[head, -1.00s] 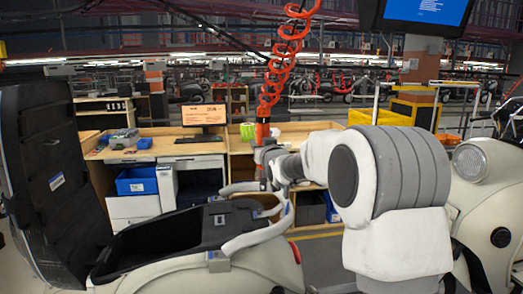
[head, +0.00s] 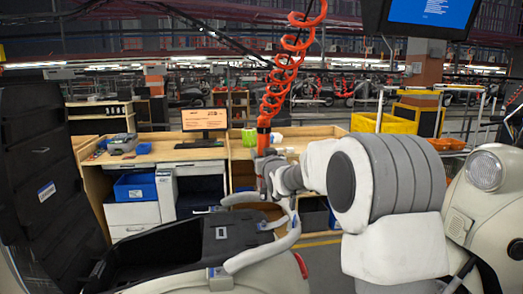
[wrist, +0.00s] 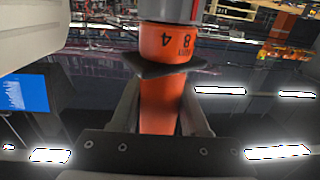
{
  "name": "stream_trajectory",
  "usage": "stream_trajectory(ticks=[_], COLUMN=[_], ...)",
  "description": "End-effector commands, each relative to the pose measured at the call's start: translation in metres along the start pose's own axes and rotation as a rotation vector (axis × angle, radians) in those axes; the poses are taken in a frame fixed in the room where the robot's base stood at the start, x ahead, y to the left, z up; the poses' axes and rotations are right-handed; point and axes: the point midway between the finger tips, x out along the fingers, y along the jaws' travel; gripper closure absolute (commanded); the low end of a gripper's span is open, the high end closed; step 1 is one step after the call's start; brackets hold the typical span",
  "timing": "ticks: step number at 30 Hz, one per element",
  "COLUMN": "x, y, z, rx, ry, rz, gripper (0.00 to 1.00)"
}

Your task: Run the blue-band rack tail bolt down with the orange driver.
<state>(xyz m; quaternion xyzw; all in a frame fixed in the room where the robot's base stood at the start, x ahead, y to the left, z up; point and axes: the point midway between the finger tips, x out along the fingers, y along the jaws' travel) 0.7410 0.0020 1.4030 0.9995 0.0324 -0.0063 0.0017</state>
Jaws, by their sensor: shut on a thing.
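The orange driver (head: 263,138) hangs upright on a coiled orange hose (head: 280,75). My gripper (head: 263,168) is shut on it; in the wrist view the driver's orange body (wrist: 160,95), with dark markings, stands between the two fingers. The driver is above and behind the pale rear rack (head: 262,258) of the cream scooter, which curves around the open seat well (head: 165,258).
The raised dark seat lid (head: 45,165) stands at the left. Another cream scooter (head: 487,190) is at the right, beside my arm. Wooden workbenches (head: 160,152) with a monitor (head: 204,120) and a blue bin (head: 135,187) stand behind. A screen (head: 430,12) hangs at upper right.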

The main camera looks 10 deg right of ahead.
Motion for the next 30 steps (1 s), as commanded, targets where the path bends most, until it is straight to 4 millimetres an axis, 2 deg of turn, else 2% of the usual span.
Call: stream_trajectory(ticks=[16,24,30], x=[0.001,0.001,0.001], y=[0.000,0.000,0.000], z=[0.056,0.068,0.070], rx=[0.000,0.000,0.000], ry=[0.001,0.001,0.000], rz=[0.000,0.000,0.000], gripper=[1.00,1.00,1.00])
